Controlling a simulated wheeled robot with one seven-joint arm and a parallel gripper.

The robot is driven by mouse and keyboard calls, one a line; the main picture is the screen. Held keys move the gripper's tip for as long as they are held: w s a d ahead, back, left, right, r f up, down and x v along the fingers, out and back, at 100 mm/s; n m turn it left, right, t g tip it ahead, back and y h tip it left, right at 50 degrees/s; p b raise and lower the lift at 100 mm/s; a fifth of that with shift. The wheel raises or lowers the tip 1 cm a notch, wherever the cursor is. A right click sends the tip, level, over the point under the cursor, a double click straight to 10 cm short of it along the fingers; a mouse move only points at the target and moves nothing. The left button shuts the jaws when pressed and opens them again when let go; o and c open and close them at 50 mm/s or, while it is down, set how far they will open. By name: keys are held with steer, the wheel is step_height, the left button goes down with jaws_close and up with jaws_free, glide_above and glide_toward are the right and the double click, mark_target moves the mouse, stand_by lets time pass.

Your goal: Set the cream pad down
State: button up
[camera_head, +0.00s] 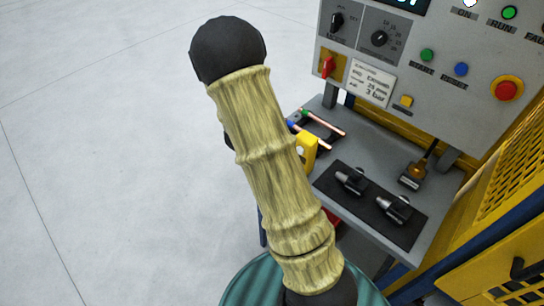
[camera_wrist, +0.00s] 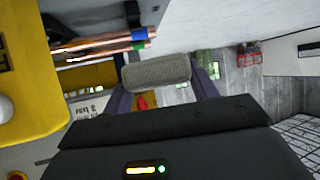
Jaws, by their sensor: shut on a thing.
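The cream pad (camera_wrist: 157,71) shows in the wrist view as a ribbed, greyish-cream block with rounded ends. My gripper (camera_wrist: 163,78) is shut on it, with one dark finger at each side. The pad lies across the space between the fingertips. No surface touching the pad can be made out, so I cannot tell how high it is held. In the head view my own arm crosses the middle, and I cannot make out the pad or the fingers there.
Copper tubes (camera_head: 323,123) with coloured ends lie in a black holder on the grey bench (camera_head: 370,151). A yellow body (camera_head: 306,150) stands beside them. A black mat (camera_head: 371,204) holds two dark fittings. The control panel (camera_head: 420,75) rises behind. Open floor lies left.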

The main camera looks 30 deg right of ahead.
steer(key=m+g+b, duration=0.1)
steer(key=m+h+b, duration=0.1)
steer(key=b, duration=0.1)
steer(key=shift+s+d+f+g, duration=0.15)
steer(key=shift+s+d+g, duration=0.2)
steer(key=shift+s+g, duration=0.05)
steer(key=shift+s+a+m+g+h+b, duration=0.2)
steer(key=shift+s+m+g+h+b, duration=0.2)
steer(key=shift+m+g+b, duration=0.55)
step_height(320, 180, down, 5)
steer(key=shift+r+b, duration=0.1)
steer(key=shift+b, duration=0.4)
